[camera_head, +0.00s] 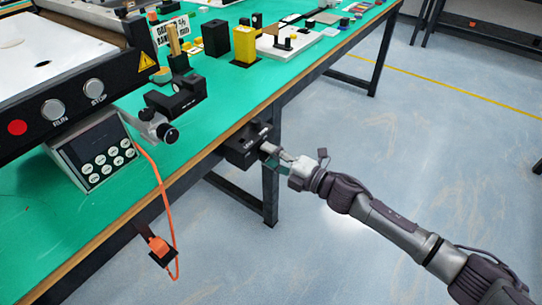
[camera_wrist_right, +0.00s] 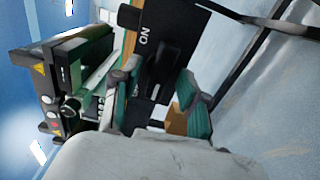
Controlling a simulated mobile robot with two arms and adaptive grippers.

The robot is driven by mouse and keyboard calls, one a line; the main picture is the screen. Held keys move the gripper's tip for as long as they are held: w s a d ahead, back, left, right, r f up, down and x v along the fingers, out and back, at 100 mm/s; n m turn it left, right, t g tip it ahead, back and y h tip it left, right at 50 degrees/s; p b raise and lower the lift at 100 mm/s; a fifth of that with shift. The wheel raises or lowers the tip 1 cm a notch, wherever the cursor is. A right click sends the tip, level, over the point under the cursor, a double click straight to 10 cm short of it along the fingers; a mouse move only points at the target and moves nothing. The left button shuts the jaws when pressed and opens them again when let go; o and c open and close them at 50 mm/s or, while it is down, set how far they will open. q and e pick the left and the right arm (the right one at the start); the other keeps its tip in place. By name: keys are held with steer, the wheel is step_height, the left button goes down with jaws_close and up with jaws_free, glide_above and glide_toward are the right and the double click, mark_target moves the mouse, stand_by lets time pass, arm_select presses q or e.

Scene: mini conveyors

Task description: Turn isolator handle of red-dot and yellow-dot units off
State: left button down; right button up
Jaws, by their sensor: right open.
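A black isolator box (camera_head: 243,147) is fixed at the table's front edge, with small light lettering on its top. In the right wrist view the black isolator plate (camera_wrist_right: 186,28) carries the word ON and a raised dark handle (camera_wrist_right: 160,65). My right gripper (camera_head: 272,156) reaches this box from the right. In the wrist view its teal-padded fingers are apart, one on each side of the handle, and the gripper (camera_wrist_right: 158,98) is open. Contact with the handle cannot be told. A conveyor panel with a red dot (camera_head: 17,127) is at the left. No yellow dot is identifiable. My left gripper is out of view.
The near conveyor has RUN (camera_head: 54,109) and STOP (camera_head: 94,87) buttons, with a keypad box (camera_head: 92,155) below. An orange cable (camera_head: 165,200) hangs over the table edge. Yellow (camera_head: 244,44) and black (camera_head: 215,38) blocks stand farther back. The floor at right is clear.

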steer(key=shift+d, duration=0.1)
steer(key=shift+s+d, duration=0.25)
steer(key=shift+d, duration=0.05)
steer(key=v, duration=1.1)
steer(key=shift+f, duration=0.1)
